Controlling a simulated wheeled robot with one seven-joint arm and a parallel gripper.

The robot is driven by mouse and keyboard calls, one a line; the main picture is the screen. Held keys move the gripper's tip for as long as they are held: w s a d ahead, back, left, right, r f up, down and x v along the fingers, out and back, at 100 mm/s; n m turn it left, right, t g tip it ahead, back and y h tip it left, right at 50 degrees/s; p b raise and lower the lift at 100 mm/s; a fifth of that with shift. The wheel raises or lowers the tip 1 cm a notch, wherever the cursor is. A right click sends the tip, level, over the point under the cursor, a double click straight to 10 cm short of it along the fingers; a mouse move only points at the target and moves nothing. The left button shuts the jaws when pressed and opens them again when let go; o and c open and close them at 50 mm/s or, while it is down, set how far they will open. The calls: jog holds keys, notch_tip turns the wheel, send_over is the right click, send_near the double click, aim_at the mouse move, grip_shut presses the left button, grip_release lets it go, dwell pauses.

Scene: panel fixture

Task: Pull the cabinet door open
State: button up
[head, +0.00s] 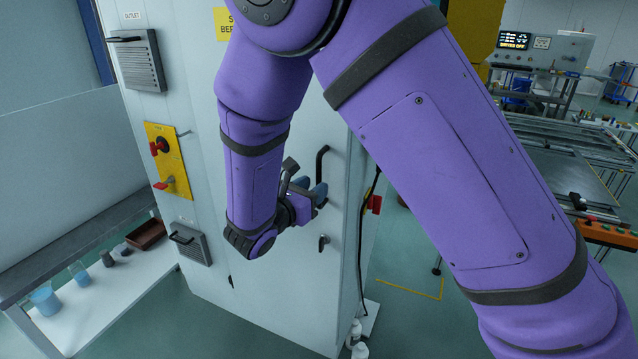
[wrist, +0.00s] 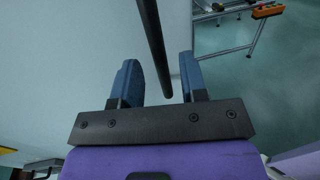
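The cabinet (head: 200,110) is a tall pale grey unit, and its door (head: 335,215) looks closed. A black vertical bar handle (head: 320,163) stands on the door near its right edge. My gripper (head: 312,190) is at the handle's lower part, its blue fingers partly hidden by my wrist. In the wrist view the handle (wrist: 150,25) runs down between the two fingers of my gripper (wrist: 158,62). The fingers are apart, with a visible gap on each side of the bar.
A small latch (head: 323,242) sits below the handle. A bench (head: 100,305) stands left. White bottles (head: 357,335) stand on the floor by the cabinet.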

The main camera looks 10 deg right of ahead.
jog(key=shift+x, duration=1.5)
grip_shut()
